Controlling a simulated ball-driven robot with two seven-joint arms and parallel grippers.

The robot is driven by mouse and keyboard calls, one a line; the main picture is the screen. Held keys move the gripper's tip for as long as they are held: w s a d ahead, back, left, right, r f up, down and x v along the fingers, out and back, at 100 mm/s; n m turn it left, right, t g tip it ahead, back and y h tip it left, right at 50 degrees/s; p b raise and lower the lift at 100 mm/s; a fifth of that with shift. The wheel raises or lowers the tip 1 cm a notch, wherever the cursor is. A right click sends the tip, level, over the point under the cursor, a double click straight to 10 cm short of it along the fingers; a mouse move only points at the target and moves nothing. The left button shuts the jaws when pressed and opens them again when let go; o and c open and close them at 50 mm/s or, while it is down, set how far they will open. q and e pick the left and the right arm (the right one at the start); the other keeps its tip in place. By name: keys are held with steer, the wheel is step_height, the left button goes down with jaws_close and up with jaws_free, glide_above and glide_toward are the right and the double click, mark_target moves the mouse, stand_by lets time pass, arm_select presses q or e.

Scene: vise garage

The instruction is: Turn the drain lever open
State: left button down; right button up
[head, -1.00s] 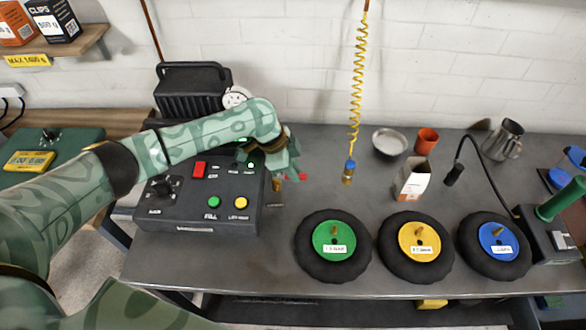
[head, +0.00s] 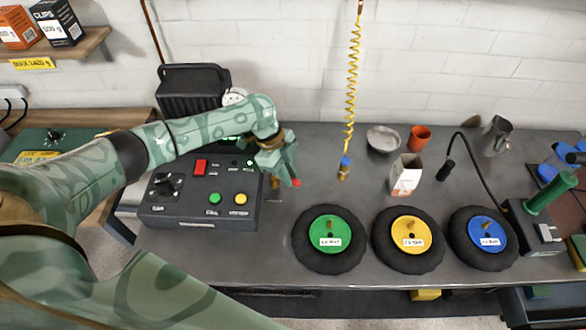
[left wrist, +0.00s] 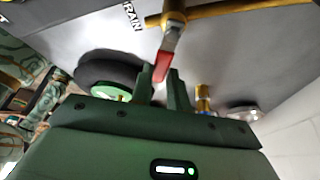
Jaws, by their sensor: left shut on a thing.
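The drain lever (left wrist: 168,58) has a grey metal arm with a red end and joins a brass valve (left wrist: 173,17) on a brass pipe in the left wrist view. In the head view its red tip (head: 296,183) shows just past my left gripper (head: 285,172), right of the grey control box (head: 205,208). My left gripper, also in the left wrist view (left wrist: 162,80), is shut on the lever, with its fingers on either side of the red end. The fingers hide part of the lever in the head view. My right gripper is not in view.
Black wheels with green (head: 331,231), yellow (head: 411,234) and blue (head: 485,234) hubs lie along the bench front. A yellow coiled hose (head: 352,85) hangs behind them. A white carton (head: 405,178) stands further back. The bench between lever and hose is clear.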

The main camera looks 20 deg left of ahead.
arm_select(q)
steer(key=shift+s+m+g, duration=0.35)
steer(key=shift+m+g, duration=0.05)
steer(key=shift+m, duration=0.6)
steer(key=shift+s, duration=0.1)
steer(key=c, duration=1.3)
jaws_free()
steer(key=shift+c, duration=0.2)
steer(key=p+v, duration=0.4)
steer(key=v, duration=1.2)
steer(key=shift+r, duration=0.2)
